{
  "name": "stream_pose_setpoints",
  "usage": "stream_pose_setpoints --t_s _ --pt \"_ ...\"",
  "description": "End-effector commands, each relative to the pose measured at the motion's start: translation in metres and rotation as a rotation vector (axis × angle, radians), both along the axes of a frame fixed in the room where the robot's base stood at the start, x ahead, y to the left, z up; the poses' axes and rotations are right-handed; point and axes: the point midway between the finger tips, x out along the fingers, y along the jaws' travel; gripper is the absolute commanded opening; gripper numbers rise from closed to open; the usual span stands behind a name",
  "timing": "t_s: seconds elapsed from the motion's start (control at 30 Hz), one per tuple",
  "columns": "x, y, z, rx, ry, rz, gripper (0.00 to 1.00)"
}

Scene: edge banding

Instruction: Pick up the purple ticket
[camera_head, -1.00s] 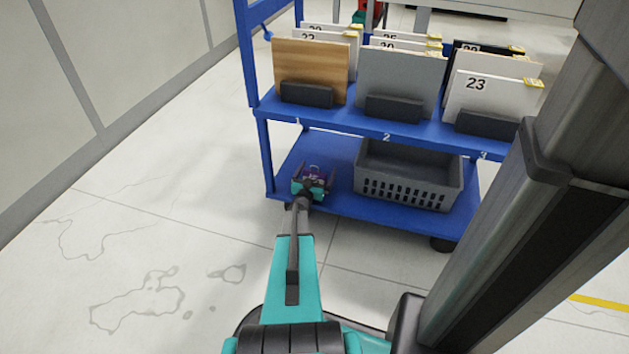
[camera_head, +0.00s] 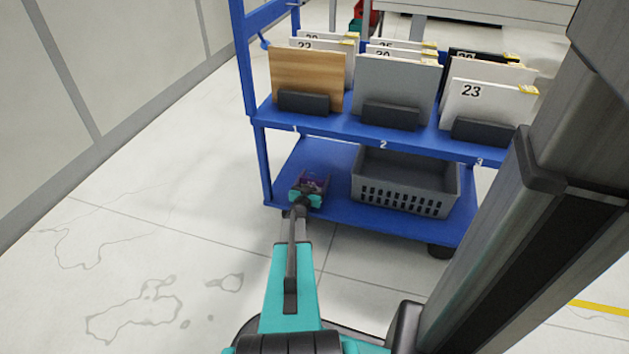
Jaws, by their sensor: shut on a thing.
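The purple ticket (camera_head: 313,184) is a small dark purple piece at the left end of the blue cart's lower shelf (camera_head: 290,157). My gripper (camera_head: 312,181) is at the front left of that shelf, with its fingers pointing into the cart. It is shut on the purple ticket, which shows between the dark fingers. The ticket's lower part is hidden by the gripper, and I cannot tell whether it touches the shelf.
A grey perforated basket (camera_head: 404,194) stands on the lower shelf, right of my gripper. Above, the upper shelf (camera_head: 340,131) holds several panels in dark holders, including a wooden one (camera_head: 308,80) and a grey one (camera_head: 396,86). The floor at left is clear.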

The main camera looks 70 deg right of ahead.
Motion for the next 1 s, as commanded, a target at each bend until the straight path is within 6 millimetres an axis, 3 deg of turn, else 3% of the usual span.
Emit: stream_pose_setpoints --t_s 0.37,1.0 --pt "-0.001 0.002 0.040 0.000 0.001 0.001 0.57" --pt "-0.102 0.079 0.047 0.001 0.001 -0.002 0.57"
